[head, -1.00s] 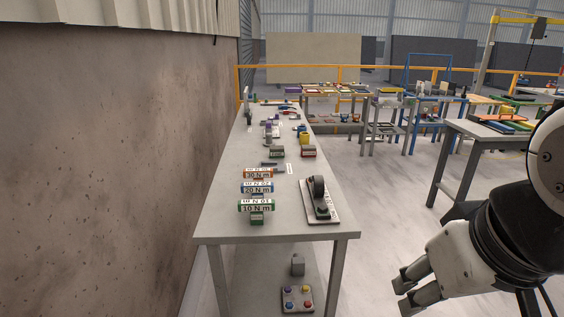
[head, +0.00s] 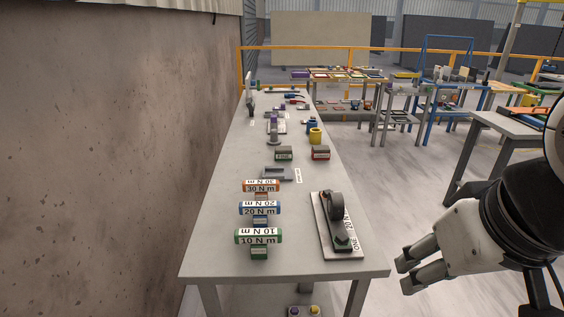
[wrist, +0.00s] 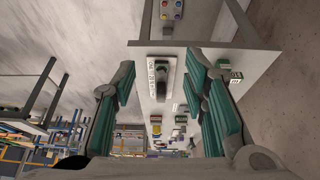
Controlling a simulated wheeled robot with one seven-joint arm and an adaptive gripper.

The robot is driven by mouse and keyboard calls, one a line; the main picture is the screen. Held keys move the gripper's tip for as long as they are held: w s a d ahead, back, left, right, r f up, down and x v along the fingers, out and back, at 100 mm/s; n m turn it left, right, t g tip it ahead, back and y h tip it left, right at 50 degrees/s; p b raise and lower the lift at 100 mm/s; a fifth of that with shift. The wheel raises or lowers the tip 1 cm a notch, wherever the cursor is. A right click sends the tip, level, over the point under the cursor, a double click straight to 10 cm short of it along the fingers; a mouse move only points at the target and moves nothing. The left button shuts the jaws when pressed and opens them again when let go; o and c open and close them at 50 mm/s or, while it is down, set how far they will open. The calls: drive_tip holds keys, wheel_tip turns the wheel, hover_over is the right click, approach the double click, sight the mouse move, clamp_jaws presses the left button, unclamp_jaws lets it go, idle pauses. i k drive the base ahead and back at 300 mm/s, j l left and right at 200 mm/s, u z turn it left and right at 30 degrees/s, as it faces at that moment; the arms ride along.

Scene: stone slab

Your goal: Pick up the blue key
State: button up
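The blue key (head: 260,208), marked 20 N m, lies on the grey table between an orange key (head: 262,186) marked 30 N m and a green key (head: 258,237) marked 10 N m. All three have a smaller block part at their near side. My gripper (head: 406,273) is off the table's right side, well apart from the keys. In the wrist view my gripper (wrist: 162,68) has its two green-padded fingers spread, with nothing between them. I cannot make out the blue key for sure in the wrist view.
A grey plate with a dark wheel-like fixture (head: 323,250) sits on the table's right near part. Blocks, a yellow cylinder (head: 316,136) and other items stand farther back. A wall (head: 100,150) runs along the left. Open floor (head: 400,200) lies to the right.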

sight(260, 210)
drive_tip(key=i+l+u, duration=0.15)
drive_tip(key=i+u, duration=0.25)
drive_tip(key=i+l+u, duration=0.35)
drive_tip(key=i+j, duration=0.05)
drive_tip(key=i, duration=0.05)
